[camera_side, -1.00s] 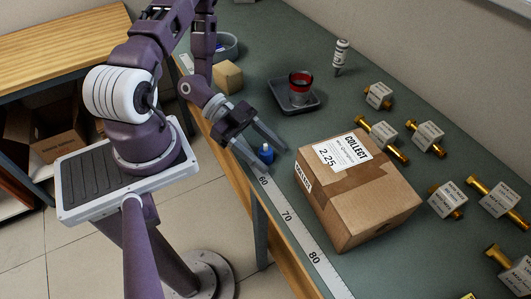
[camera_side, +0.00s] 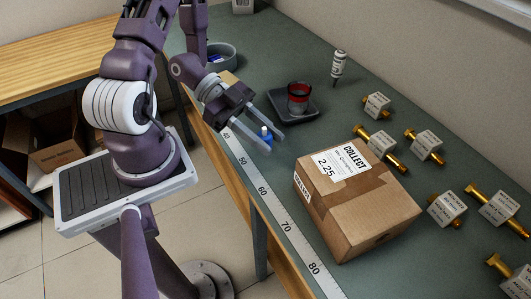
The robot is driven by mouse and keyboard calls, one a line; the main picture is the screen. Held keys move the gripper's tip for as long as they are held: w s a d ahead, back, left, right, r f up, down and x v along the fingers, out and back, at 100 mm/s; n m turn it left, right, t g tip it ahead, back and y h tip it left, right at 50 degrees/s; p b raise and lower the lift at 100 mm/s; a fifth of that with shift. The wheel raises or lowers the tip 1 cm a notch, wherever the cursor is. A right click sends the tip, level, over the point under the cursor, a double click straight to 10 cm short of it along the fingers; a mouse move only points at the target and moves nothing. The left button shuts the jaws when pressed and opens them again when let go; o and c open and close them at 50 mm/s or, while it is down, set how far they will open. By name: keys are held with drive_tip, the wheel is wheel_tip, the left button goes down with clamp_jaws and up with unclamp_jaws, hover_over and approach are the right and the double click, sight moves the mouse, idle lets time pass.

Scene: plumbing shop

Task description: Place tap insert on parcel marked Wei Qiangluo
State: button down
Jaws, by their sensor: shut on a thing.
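A small blue piece with a pale top, apparently the tap insert (camera_side: 265,132), is between the fingers of my gripper (camera_side: 274,147). My gripper is shut on it, left of the parcel and near the ruler. The fingers partly hide it, and I cannot tell how high it is above the bench. The brown cardboard parcel (camera_side: 370,212) lies on the bench right of my gripper. Its white top label (camera_side: 343,163) reads "COLLECT" and "2.25"; the small name line seems to read Wei Qiangluo. The parcel's top is bare apart from label and tape.
A dark tray (camera_side: 292,116) with a red-banded cup (camera_side: 299,97) stands behind my gripper. A striped bottle (camera_side: 338,66) stands further back. Several tagged brass fittings (camera_side: 425,146) lie right of the parcel. A ruler (camera_side: 274,207) runs along the bench's front edge. A grey bowl (camera_side: 222,57) is back left.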

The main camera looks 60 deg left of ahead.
drive_tip(key=shift+w+d+r, duration=0.1)
drive_tip(key=shift+r, duration=0.75)
drive_tip(key=w+d+r+m+g, duration=0.2)
drive_tip(key=w+d+r, duration=0.1)
drive_tip(key=w+d, duration=0.4)
wheel_tip(320, 180, up, 7)
drive_tip(key=g+h, duration=0.1)
hover_over(359, 184)
drive_tip(key=shift+m, duration=0.3)
wheel_tip(359, 184, down, 9)
drive_tip(key=shift+s+f, duration=0.1)
drive_tip(key=shift+f, duration=0.3)
drive_tip(key=c, duration=1.1)
unclamp_jaws()
drive_tip(key=shift+f, duration=0.1)
drive_tip(key=shift+o, duration=0.2)
